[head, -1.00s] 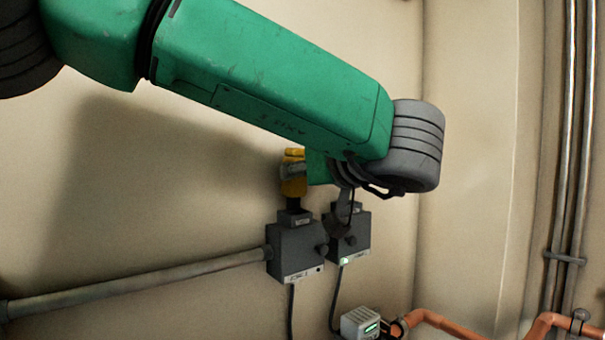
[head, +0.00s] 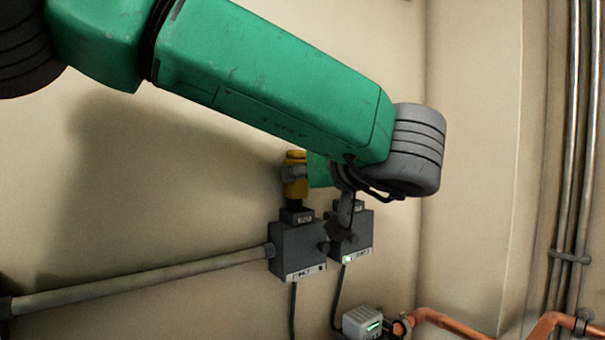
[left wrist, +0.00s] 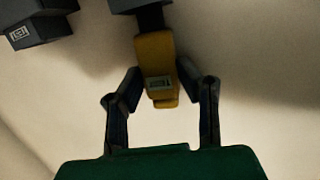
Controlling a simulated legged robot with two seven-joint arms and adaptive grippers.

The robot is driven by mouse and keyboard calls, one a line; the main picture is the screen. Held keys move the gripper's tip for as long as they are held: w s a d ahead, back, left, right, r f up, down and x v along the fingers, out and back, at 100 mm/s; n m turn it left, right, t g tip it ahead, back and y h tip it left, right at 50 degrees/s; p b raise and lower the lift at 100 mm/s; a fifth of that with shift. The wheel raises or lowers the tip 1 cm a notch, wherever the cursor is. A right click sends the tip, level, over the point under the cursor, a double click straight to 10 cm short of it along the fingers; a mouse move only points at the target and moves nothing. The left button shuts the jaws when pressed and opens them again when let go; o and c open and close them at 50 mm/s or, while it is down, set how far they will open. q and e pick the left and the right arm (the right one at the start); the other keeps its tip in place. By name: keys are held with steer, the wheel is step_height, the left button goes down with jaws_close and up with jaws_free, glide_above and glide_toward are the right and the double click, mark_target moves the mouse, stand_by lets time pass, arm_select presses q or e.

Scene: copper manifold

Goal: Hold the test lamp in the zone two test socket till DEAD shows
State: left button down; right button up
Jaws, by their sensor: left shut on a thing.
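The yellow test lamp (head: 295,182) stands upright over the socket on top of the left grey box (head: 298,247) in the head view. Its lower end meets that dark socket (head: 297,215); how deep it sits cannot be told. My left gripper (left wrist: 158,88) is shut on the lamp's yellow body (left wrist: 157,62), a finger on each side. The lamp's small display (left wrist: 159,83) shows in the left wrist view, but its text is too small to read. The box label is also unreadable. My right gripper is not in view.
A second grey box (head: 350,236) with a lit green indicator stands just right of the first, partly behind my arm. A grey conduit (head: 140,285) enters from the left. A small meter (head: 362,322) and copper pipes (head: 455,325) lie below right.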

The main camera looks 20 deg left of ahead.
mark_target(301, 155)
arm_select(q)
steer(key=shift+s+d+f, duration=0.1)
steer(key=shift+d+f, duration=0.1)
steer(key=shift+f, duration=0.4)
steer(key=shift+r, duration=0.15)
stand_by(1.6)
steer(key=shift+r, duration=2.15)
